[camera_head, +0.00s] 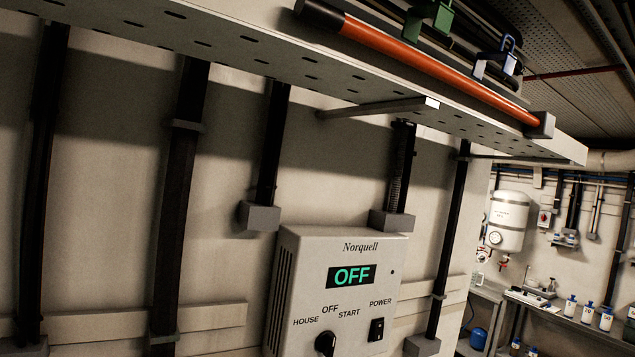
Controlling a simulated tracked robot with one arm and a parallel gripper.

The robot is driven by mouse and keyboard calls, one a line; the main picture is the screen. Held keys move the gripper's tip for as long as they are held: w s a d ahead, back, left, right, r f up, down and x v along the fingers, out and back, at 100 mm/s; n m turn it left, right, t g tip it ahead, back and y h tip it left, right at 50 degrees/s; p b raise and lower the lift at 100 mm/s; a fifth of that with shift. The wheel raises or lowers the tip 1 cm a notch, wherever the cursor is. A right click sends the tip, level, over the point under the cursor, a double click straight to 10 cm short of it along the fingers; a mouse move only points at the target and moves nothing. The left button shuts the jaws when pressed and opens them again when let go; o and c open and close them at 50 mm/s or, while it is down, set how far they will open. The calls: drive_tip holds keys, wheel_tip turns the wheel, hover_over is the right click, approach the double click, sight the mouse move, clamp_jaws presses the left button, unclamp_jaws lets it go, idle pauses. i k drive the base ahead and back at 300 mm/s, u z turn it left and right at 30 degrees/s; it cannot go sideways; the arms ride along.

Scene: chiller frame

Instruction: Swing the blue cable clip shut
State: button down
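The blue cable clip (509,58) is at the upper right, on the perforated cable tray (480,134) that runs across the top of the view. It is small here. Its blue loop stands up above the cables, beside a pale bracket (482,67). I cannot tell for sure whether it is open or shut. A green clip (440,15) sits further left on the same tray, cut by the top edge. My gripper does not show in this view.
An orange bar (430,68) with a black end lies along the tray's edge, ending at a grey block (541,126). Below is a Norquell control box (340,250) reading OFF. Black vertical conduits (180,190) line the wall.

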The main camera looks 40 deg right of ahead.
sight(510, 61)
drive_tip(key=z, duration=0.85)
drive_tip(key=k, duration=0.45)
drive_tip(key=z, duration=0.45)
drive_tip(key=i, duration=0.5)
drive_tip(key=u, duration=0.05)
